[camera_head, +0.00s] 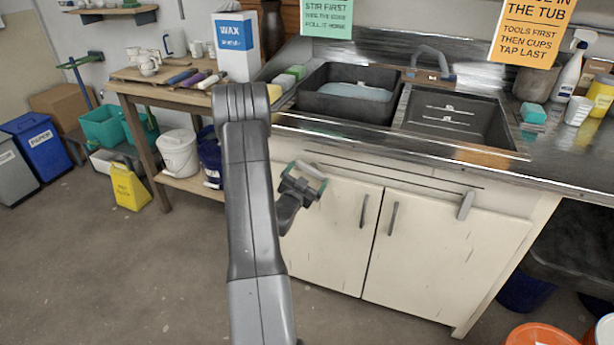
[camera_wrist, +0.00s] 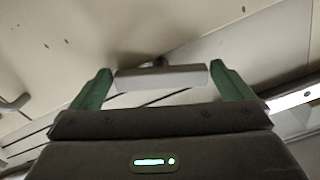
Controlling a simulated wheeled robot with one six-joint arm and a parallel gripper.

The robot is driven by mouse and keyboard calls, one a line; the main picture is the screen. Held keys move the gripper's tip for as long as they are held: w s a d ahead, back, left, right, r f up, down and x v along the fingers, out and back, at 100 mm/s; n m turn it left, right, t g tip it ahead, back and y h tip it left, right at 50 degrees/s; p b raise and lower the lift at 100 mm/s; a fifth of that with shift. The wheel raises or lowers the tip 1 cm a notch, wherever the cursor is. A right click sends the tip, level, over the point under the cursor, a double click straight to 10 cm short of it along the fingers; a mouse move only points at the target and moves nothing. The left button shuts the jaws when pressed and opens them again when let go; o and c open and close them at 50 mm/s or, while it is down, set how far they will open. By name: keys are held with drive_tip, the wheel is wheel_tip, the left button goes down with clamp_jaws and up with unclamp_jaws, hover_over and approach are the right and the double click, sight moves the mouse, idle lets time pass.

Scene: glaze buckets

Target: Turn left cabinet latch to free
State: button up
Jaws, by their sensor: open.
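The left cabinet latch is a pale grey bar (camera_wrist: 162,78) on the upper part of the white left door (camera_head: 330,235). In the wrist view it lies lengthwise across the gap between my green fingers, its ends close to both. I cannot tell whether they touch. My gripper (camera_head: 309,178) is open, in front of the latch at the left door's upper left; it also shows in the wrist view (camera_wrist: 163,82). In the head view my gripper hides most of the latch. A second latch (camera_head: 466,205) on the right door (camera_head: 440,255) stands nearly upright, slightly tilted.
Two upright door handles (camera_head: 363,210) (camera_head: 393,218) flank the middle seam. The steel counter edge (camera_head: 400,150) juts above the doors. A wooden table (camera_head: 150,95) with buckets below stands left. An orange bucket (camera_head: 540,335) sits front right.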

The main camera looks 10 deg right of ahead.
drive_tip(key=shift+w+d, duration=0.1)
drive_tip(key=c, duration=0.6)
drive_tip(key=n+b, duration=0.2)
drive_tip(key=shift+f+b, duration=0.25)
drive_tip(key=shift+b, duration=0.05)
drive_tip(key=shift+d+r+n+b, duration=0.1)
drive_tip(key=shift+n+b, duration=0.25)
drive_tip(key=shift+n, duration=0.3)
drive_tip(key=shift+d+r+n+b, duration=0.1)
drive_tip(key=shift+n+b, duration=0.2)
drive_tip(key=shift+n, duration=0.35)
drive_tip(key=shift+a, duration=0.1)
drive_tip(key=o, duration=0.6)
drive_tip(key=v, duration=1.4)
drive_tip(key=shift+b, duration=0.45)
